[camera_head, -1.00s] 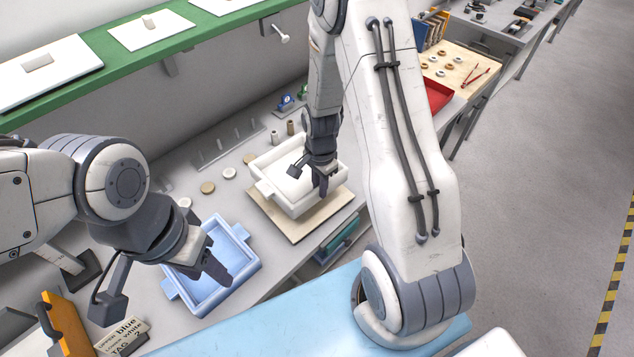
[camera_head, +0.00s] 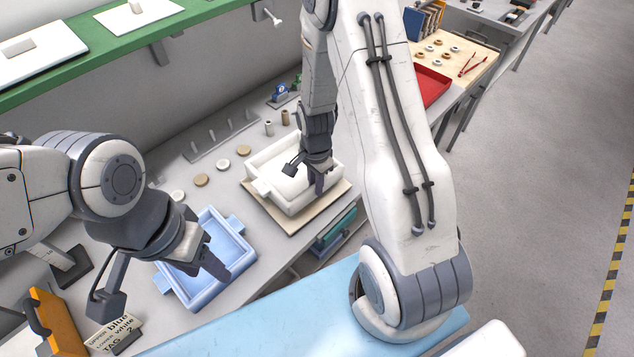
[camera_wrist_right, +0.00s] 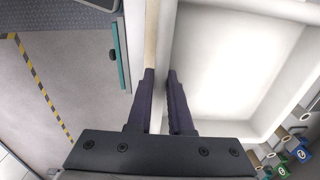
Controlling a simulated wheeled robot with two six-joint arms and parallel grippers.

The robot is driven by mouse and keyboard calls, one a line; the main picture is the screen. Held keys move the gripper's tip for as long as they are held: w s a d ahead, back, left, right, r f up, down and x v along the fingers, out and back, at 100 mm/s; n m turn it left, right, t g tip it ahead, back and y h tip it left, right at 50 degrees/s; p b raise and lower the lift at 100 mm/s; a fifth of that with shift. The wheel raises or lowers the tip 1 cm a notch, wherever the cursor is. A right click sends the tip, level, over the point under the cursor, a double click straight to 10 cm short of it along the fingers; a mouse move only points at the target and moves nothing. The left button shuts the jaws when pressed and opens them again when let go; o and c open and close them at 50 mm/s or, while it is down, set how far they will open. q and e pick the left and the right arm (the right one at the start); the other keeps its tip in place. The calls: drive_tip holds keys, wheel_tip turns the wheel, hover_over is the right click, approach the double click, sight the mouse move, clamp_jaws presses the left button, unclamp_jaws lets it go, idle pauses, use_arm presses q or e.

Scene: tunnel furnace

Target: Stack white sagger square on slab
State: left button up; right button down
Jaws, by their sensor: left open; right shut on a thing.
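The white sagger (camera_head: 284,204), a square tray with handles, sits over the tan slab (camera_head: 318,214) on the bench. A strip of slab shows along its near sides; whether its base touches the slab is hard to tell. My right gripper (camera_head: 317,182) is shut on the sagger's near right wall. In the right wrist view, the fingers (camera_wrist_right: 163,95) straddle the wall beside the white interior (camera_wrist_right: 225,55), and a thin tan strip of slab (camera_wrist_right: 151,35) shows outside it. My left gripper (camera_head: 208,262) is open and empty above the blue sagger (camera_head: 195,295), partly hiding it.
A card (camera_head: 113,334) reads "UPPER blue, LOWER white, TAG 2". Small discs (camera_head: 201,180) and a rack of pegs (camera_head: 222,137) lie behind the saggers. A green shelf (camera_head: 100,68) overhangs the back. A pale blue surface (camera_head: 270,312) lies in front.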

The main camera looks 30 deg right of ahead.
drive_tip(key=shift+f, duration=0.15)
drive_tip(key=shift+w+f+b, duration=0.1)
drive_tip(key=shift+f+b, duration=1)
drive_tip(key=shift+f, duration=0.15)
drive_tip(key=shift+f, duration=0.4)
drive_tip(key=c, duration=0.8)
unclamp_jaws()
drive_tip(key=shift+o, duration=0.2)
wheel_tip(320, 180, up, 10)
drive_tip(key=shift+r+b, duration=0.25)
drive_tip(key=shift+b, duration=0.75)
